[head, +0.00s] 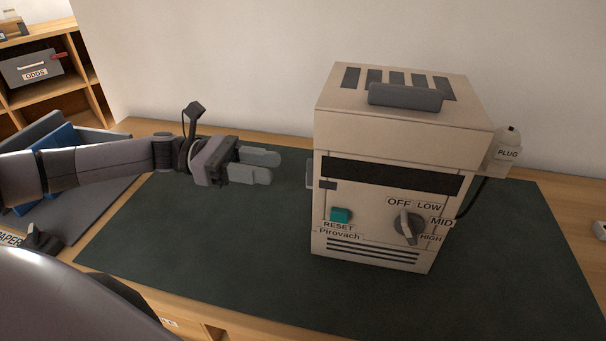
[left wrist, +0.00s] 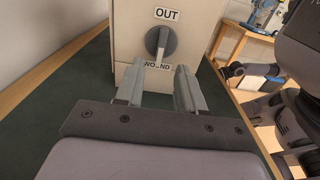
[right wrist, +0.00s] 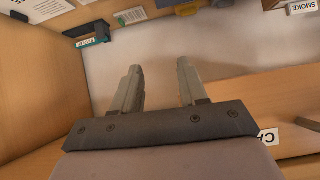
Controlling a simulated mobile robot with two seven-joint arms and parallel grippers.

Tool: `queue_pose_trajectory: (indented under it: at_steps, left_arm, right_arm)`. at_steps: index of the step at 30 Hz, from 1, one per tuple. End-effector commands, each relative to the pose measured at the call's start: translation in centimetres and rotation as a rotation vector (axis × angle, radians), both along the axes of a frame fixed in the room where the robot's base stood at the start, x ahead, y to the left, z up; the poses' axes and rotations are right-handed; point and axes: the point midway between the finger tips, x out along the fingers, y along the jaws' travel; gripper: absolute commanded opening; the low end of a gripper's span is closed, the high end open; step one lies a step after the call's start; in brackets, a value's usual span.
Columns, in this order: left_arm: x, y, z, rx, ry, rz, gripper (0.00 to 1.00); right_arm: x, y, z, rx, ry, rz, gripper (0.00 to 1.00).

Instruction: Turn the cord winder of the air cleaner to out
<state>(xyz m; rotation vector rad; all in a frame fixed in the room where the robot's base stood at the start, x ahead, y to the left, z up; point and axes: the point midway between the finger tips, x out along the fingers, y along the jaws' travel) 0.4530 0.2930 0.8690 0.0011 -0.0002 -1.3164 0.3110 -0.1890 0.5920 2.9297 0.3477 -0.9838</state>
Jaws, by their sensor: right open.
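The beige air cleaner (head: 385,140) stands upright on a dark green mat. Its cord winder (head: 309,173) is a grey knob on the left side, seen edge-on in the head view. In the left wrist view the winder (left wrist: 160,43) sits between an OUT label above and a partly covered WOUND label below. My right gripper (right wrist: 159,66) is open and empty, away from the cleaner.
The front has a green reset button (head: 340,215) and a speed dial (head: 409,227). A plug holder (head: 504,155) with a black cord is on the right side. The green mat (head: 215,255) is clear around the cleaner. A blue and grey tray (head: 108,183) lies behind my left arm.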

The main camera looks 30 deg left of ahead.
Motion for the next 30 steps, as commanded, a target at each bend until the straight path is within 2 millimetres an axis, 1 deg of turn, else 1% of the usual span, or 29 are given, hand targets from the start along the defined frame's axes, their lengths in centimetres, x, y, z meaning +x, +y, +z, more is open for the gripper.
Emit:
queue_pose_trajectory:
  at_steps: [6, 12, 16, 23, 24, 26, 27, 30]
  left_arm:
    - [0.8, -3.3, 0.4, -0.004, 0.0, -0.004, 0.38]
    - [1.4, -5.7, 0.3, -0.003, 0.0, -0.002, 0.38]
    - [1.6, -6.4, 0.1, -0.001, 0.002, -0.001, 0.38]
    - [1.6, -6.5, 0.1, -0.001, 0.002, 0.0, 0.38]
    - [1.6, -6.5, 0.1, -0.001, 0.002, 0.0, 0.32]
    - [1.6, -6.5, 0.1, -0.001, 0.002, 0.0, 0.12]
    - [1.6, -6.5, 0.1, -0.001, 0.002, 0.0, 0.0]
    - [1.6, -6.5, 0.1, -0.001, 0.002, 0.0, 0.0]
  right_arm:
    - [-0.5, -0.1, 0.6, 0.0, 0.011, 0.0, 0.43]
    - [-0.4, -0.1, 1.0, -0.001, 0.007, -0.002, 0.43]
    - [-0.3, -0.1, 1.1, 0.0, 0.004, -0.003, 0.43]
    - [0.0, 0.0, 1.3, 0.005, -0.003, -0.007, 0.43]
    - [0.1, 0.0, 1.3, 0.005, -0.004, -0.008, 0.43]
    - [0.1, 0.0, 1.3, 0.005, -0.004, -0.008, 0.43]
    - [0.1, 0.0, 1.3, 0.005, -0.004, -0.008, 0.43]
    - [0.1, 0.0, 1.3, 0.005, -0.004, -0.008, 0.43]
